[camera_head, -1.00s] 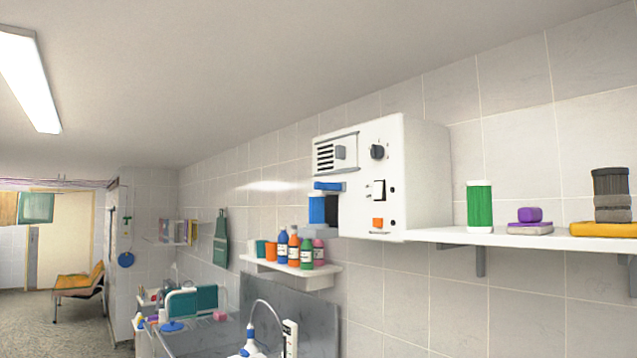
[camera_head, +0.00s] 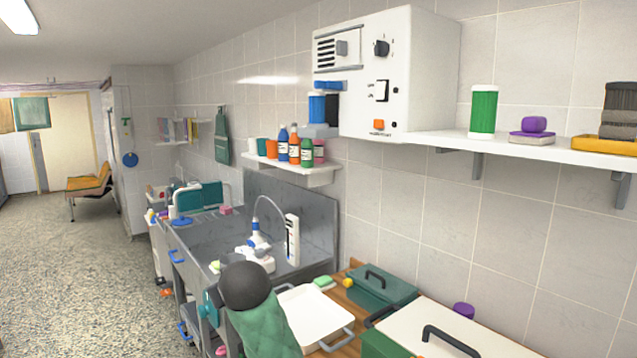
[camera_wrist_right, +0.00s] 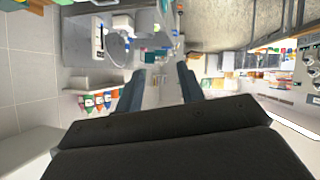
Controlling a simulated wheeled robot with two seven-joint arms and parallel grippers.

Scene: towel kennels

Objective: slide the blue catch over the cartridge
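The blue catch (camera_head: 328,86) is a short bar low on the left front of the white wall unit (camera_head: 440,80). The blue cartridge (camera_head: 317,108) stands upright just below the catch, with a dark part beside it, on a grey ledge (camera_head: 318,131). I cannot tell whether the catch touches the cartridge. My right gripper (camera_wrist_right: 160,90) shows only in the right wrist view; its two fingers are apart with nothing visible between them. Neither catch nor cartridge is clear there. My left gripper is not in view.
A small shelf (camera_head: 312,173) with several bottles is below and left of the unit. A long shelf (camera_head: 545,153) with a green canister (camera_head: 484,109) extends right. A steel sink (camera_head: 215,235), white tray (camera_head: 312,312) and green box (camera_head: 380,288) are below. Open floor (camera_head: 80,270) lies left.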

